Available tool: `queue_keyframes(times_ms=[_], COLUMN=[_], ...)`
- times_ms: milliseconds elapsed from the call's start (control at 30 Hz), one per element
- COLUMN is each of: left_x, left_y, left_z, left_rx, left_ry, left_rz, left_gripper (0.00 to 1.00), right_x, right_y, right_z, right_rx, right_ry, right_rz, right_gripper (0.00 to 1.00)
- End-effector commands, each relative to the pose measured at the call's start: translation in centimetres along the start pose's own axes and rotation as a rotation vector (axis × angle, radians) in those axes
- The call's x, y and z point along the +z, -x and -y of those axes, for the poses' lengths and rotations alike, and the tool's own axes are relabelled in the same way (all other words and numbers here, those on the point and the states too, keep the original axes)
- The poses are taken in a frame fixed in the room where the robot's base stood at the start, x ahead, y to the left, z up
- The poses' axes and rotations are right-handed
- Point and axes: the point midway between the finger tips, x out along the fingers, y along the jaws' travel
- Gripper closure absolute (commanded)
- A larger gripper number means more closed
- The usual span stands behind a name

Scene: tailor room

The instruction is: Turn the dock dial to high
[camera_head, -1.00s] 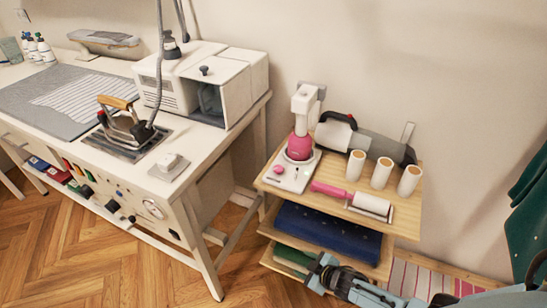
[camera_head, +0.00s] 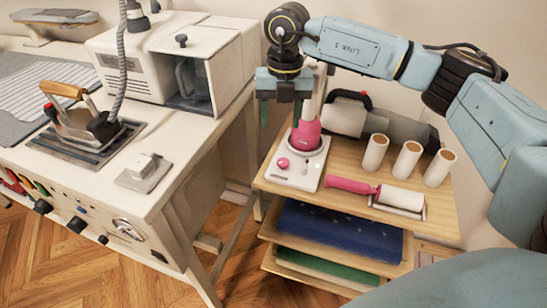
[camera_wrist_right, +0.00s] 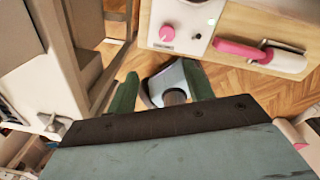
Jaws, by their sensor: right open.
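The dock (camera_head: 300,171) is a white base on the wooden shelf unit's top. A pink dial (camera_head: 283,163) sits at its front left corner; its setting is too small to read. A white and pink handheld tool (camera_head: 306,130) stands on the dock behind the dial. My left gripper is not in view.
A pink-handled lint roller (camera_head: 375,194) lies right of the dock, with white rolls (camera_head: 408,159) and a grey handheld vacuum (camera_head: 365,122) behind. The ironing table (camera_head: 140,200), with iron (camera_head: 85,120) and white steam unit (camera_head: 178,65), stands left across a narrow floor gap.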

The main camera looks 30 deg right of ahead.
Motion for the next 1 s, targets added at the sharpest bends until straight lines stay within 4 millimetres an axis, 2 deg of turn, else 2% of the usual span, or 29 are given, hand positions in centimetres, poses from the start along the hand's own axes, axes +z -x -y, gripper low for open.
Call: queue_keyframes(times_ms=[133, 233, 700, 1000], left_x=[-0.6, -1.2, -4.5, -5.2], left_y=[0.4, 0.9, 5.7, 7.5], left_z=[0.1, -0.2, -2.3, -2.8], left_rx=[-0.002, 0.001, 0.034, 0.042], left_ry=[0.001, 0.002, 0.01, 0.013], left_rz=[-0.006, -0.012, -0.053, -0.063], left_gripper=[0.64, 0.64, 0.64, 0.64], right_x=[0.4, 0.5, 0.8, 0.9], right_y=[-0.1, -1.1, -10.6, -12.9], right_z=[1.2, 1.3, 1.7, 1.8], right_rx=[-0.052, -0.057, -0.053, -0.05], right_ry=[-0.018, -0.019, -0.017, -0.017], right_rz=[0.039, 0.04, 0.036, 0.038], right_gripper=[0.48, 0.48, 0.48, 0.48])
